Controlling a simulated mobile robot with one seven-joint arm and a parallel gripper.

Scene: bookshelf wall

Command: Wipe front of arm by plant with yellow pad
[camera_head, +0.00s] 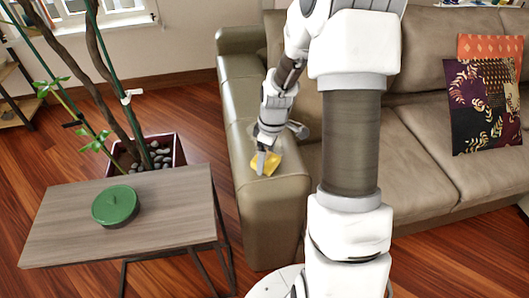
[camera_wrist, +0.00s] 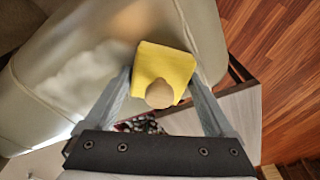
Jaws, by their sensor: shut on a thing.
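The yellow pad (camera_head: 268,164) is at the front end of the sofa arm by the plant (camera_head: 270,215). In the wrist view the yellow pad (camera_wrist: 172,60) has a round tan knob (camera_wrist: 159,94) and sits between the two fingers. My gripper (camera_head: 264,155) is shut on the pad, pointing down at the arm's top front edge. I cannot tell whether the pad touches the upholstery. In the wrist view a pale whitish patch (camera_wrist: 85,75) shows on the sofa arm left of the pad; it may be a mark or shine.
A wooden side table (camera_head: 170,205) with a round green container (camera_head: 115,205) stands left of the sofa arm. Behind it is a plant in a dark red planter (camera_head: 178,150) with tall stems. Sofa seats (camera_head: 450,150) and patterned cushions (camera_head: 485,100) are at the right.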

